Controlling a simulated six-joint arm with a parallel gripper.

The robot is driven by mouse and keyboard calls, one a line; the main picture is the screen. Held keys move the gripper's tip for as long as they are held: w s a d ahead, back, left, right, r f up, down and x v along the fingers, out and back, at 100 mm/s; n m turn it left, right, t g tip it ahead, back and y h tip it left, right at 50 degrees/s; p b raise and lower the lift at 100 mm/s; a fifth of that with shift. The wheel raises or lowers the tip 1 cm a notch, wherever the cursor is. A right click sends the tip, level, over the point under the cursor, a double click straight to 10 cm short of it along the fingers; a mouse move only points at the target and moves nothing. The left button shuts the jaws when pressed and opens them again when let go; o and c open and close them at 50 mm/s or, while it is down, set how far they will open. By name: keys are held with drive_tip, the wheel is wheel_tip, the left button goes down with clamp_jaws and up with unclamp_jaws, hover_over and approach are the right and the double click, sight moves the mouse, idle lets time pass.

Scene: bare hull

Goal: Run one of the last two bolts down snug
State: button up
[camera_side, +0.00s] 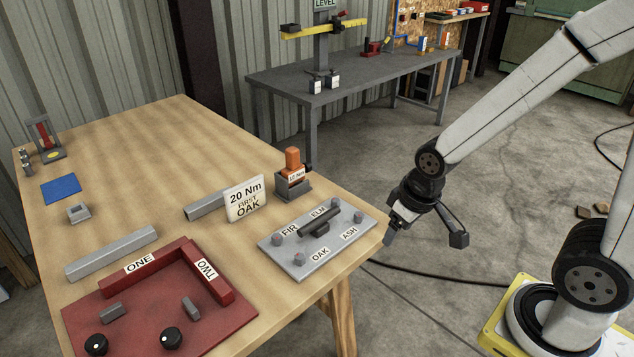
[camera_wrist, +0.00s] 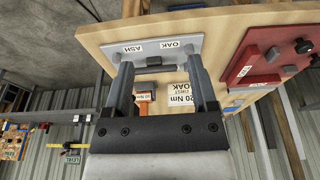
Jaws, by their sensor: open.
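A grey plate (camera_side: 282,256) lies at the table's near right corner, with bolts beside the labels FIR, ELM, OAK and ASH. The OAK bolt (camera_side: 299,259), FIR bolt (camera_side: 277,239), ELM bolt (camera_side: 336,203) and ASH bolt (camera_side: 358,217) look alike; how far each is run down I cannot tell. A dark handle (camera_side: 320,228) is in its middle. An orange tool (camera_side: 292,163) stands in a dark holder behind the plate. A white card (camera_side: 245,198) reads "20 Nm FIRST OAK". My gripper (camera_side: 428,232) is open and empty, off the table's right edge; it also shows in the wrist view (camera_wrist: 160,62).
A red tray (camera_side: 95,305) marked ONE and TWO holds black knobs and grey blocks at the front. Grey bars (camera_side: 112,252), a blue pad (camera_side: 61,190) and a small stand (camera_side: 43,137) lie farther left. A grey bench (camera_side: 350,90) stands behind.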

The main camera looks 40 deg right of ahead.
drive_tip(key=n+g, duration=0.3)
drive_tip(key=n, duration=0.3)
hover_over(359, 213)
drive_tip(key=f, duration=1)
drive_tip(key=shift+s+a+f, duration=0.25)
drive_tip(key=shift+a+f, duration=0.1)
drive_tip(key=shift+f, duration=0.05)
drive_tip(key=shift+w+d+f, duration=0.2)
drive_tip(key=shift+d+f, duration=0.15)
drive_tip(key=shift+f, duration=3.85)
